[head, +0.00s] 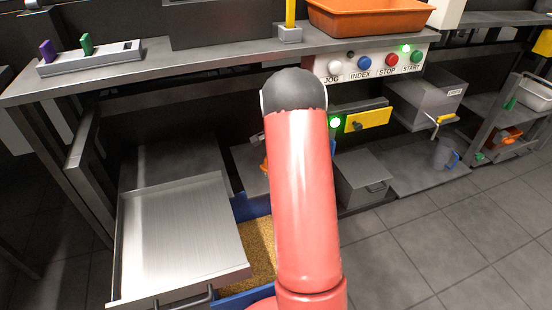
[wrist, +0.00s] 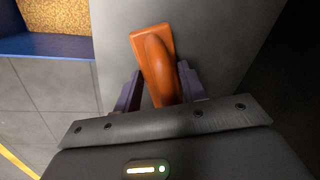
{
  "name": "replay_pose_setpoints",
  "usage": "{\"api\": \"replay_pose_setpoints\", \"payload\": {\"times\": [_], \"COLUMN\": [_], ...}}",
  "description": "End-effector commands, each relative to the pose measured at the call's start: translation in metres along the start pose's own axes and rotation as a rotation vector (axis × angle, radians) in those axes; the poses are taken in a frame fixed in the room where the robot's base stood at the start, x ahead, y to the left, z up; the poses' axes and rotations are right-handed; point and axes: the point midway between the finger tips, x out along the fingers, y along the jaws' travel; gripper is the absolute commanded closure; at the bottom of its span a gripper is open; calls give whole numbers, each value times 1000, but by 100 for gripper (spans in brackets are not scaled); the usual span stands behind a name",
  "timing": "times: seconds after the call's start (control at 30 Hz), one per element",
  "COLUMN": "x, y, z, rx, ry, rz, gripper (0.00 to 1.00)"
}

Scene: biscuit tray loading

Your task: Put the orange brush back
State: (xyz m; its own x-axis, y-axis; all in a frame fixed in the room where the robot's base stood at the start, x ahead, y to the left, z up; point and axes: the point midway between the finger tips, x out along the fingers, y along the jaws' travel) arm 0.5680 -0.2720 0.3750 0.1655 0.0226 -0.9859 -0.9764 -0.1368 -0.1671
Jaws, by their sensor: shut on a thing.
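In the wrist view, the orange brush (wrist: 153,48) lies between the two purple fingers of my gripper (wrist: 160,74), which is shut on it. Its wide orange end points away from the palm, over a plain grey surface (wrist: 215,35). I cannot tell whether the brush touches that surface. No bristles show. In the head view my red arm hides most of the gripper, and only a small orange patch (head: 264,165) shows beside the arm, perhaps part of the brush.
A steel pull-out tray (head: 180,240) juts out at left. Beside it is a blue-walled bin (head: 250,207) of golden crumbs. A grey lidded box (head: 364,178) and a grey bin (head: 428,98) stand right of my arm. The bench (head: 215,58) runs above. Tiled floor (head: 440,250) is clear at right.

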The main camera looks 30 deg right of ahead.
Motion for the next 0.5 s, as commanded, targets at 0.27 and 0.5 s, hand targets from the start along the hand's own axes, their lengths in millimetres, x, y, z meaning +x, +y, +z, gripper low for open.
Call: {"api": "replay_pose_setpoints", "payload": {"times": [0.27, 0.5], "x": [3, 3], "y": [1, 1], "z": [0, 0], "rx": [0, 0], "ry": [-1, -1], "rz": [1, 1], "gripper": [42, 37]}}
